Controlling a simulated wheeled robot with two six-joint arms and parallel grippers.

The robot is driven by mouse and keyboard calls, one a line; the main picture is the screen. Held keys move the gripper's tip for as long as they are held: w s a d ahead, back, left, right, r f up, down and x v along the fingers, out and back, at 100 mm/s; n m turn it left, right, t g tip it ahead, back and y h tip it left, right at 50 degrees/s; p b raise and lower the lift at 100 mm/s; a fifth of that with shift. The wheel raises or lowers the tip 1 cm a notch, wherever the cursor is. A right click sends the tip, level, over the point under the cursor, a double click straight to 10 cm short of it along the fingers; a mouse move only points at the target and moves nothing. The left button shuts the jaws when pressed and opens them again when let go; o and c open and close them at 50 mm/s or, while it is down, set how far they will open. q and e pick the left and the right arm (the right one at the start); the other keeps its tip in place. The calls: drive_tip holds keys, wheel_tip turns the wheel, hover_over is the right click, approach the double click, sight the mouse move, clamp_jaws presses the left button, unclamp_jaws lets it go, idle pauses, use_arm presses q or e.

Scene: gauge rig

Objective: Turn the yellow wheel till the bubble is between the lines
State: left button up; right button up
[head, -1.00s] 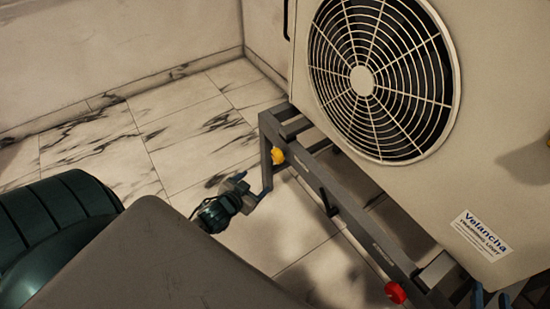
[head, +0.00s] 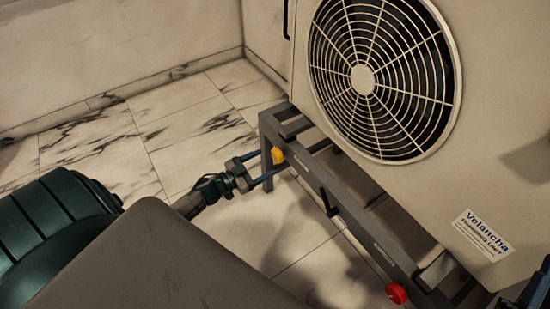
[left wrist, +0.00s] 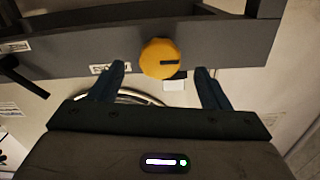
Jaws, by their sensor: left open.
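The yellow wheel (head: 278,155) sits on the front of the dark rail near its far left end. In the left wrist view the wheel (left wrist: 158,59) is a round knob with a dark mark pointing right. My left gripper (head: 268,169) is open, its fingers pointing at the wheel. In the left wrist view the gripper's fingertips (left wrist: 159,70) stand on either side of the wheel, with a gap on each side. A dark shape at the lower right of the head view may be my right gripper; its jaws cannot be made out. I cannot make out a bubble or its lines.
A red knob (head: 396,293) is on the near part of the dark rail (head: 352,212). A black lever (head: 328,203) sticks out between the knobs. A large fan unit (head: 480,150) stands above the rail. The tiled floor (head: 200,135) to the left is clear.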

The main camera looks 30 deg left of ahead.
sight(274, 158)
use_arm(q)
drive_tip(key=shift+x, duration=2.8)
use_arm(e)
drive_tip(key=shift+s+r+n+t+y, duration=0.15)
drive_tip(key=shift+s+r+t, duration=0.2)
drive_tip(key=shift+r, duration=0.2)
drive_tip(key=shift+s+r+n+t+y, duration=0.15)
drive_tip(key=shift+s+r+t, duration=0.15)
drive_tip(key=shift+r, duration=0.2)
use_arm(q)
drive_tip(key=c, duration=1)
drive_tip(key=shift+o, duration=0.2)
drive_tip(key=shift+m, duration=0.3)
use_arm(e)
drive_tip(key=shift+w+f, duration=0.1)
drive_tip(key=shift+w, duration=0.15)
